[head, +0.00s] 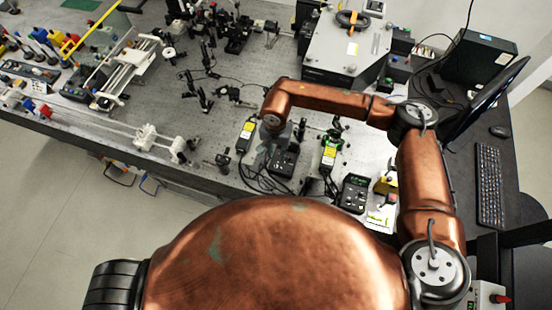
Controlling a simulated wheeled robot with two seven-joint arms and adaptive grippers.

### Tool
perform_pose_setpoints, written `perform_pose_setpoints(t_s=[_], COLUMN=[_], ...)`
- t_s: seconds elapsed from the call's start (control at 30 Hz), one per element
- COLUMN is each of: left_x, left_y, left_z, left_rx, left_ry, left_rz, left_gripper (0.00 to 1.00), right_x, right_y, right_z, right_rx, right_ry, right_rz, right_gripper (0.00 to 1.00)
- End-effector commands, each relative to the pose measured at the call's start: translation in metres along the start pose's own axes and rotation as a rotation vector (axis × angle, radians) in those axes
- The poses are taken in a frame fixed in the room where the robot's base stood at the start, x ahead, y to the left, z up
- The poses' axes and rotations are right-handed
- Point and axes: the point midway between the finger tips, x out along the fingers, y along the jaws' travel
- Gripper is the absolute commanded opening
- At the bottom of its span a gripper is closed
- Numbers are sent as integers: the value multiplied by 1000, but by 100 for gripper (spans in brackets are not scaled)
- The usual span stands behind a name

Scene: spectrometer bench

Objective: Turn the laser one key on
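My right arm (325,97) reaches in from the right, and its wrist bends down over the bench. My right gripper (266,156) points down beside the left edge of a black control box (285,161). The wrist partly hides it, and I cannot tell whether its fingers are open or whether it touches the box. A second black control box (353,194) stands to the right, near the bench's front edge. The frame does not show which box is laser one, and the keys are too small to make out. My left gripper is not in view.
Yellow-labelled black units (246,133) and (328,155) stand near the boxes, with loose black cables (262,182) in front. A large grey instrument (346,50) stands behind. A monitor (490,95) and keyboard (489,185) are at right. Optics fill the bench's left part.

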Motion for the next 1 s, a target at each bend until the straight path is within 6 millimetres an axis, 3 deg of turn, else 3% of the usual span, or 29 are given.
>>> perform_pose_setpoints(t_s=[0.43, 0.8, 1.0], left_x=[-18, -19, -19], left_y=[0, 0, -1], left_z=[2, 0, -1], left_rx=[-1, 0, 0], left_ry=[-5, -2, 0], left_rz=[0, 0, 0], left_gripper=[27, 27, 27], right_x=[62, 70, 69], right_y=[-1, -1, -1], right_z=[3, 3, 3], right_rx=[2, 1, 1], right_ry=[-8, -6, -6], right_rz=[-3, -4, -4], right_gripper=[22, 22, 9])
